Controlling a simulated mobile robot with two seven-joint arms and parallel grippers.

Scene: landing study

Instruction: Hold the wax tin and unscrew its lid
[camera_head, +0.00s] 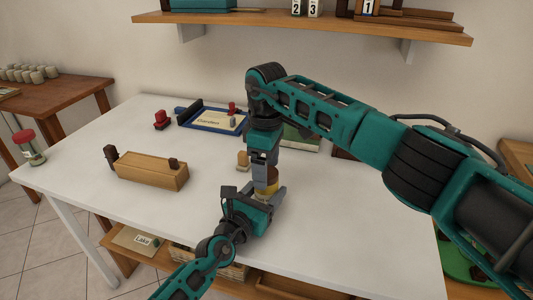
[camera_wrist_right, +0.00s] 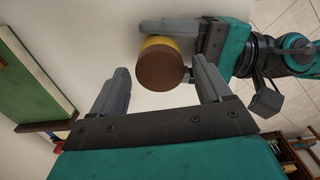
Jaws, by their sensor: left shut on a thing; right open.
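The wax tin (camera_head: 266,187) is a small round tin with a yellow side and a brown lid. My left gripper (camera_head: 266,196) is shut on the tin and holds it upright near the table's front. In the right wrist view the brown lid (camera_wrist_right: 160,70) faces the camera, with the yellow side (camera_wrist_right: 156,43) behind it. My right gripper (camera_head: 264,166) points down from above the tin. Its two fingers stand open on either side of the lid in the right wrist view, with gaps showing. The fingers partly hide the tin in the head view.
A wooden block-like box (camera_head: 150,171) stands on the left of the white table (camera_head: 340,225). A blue-edged tray (camera_head: 210,128) with a card lies at the back. A small tan piece (camera_head: 242,160) stands just left of my right gripper. The table's right side is clear.

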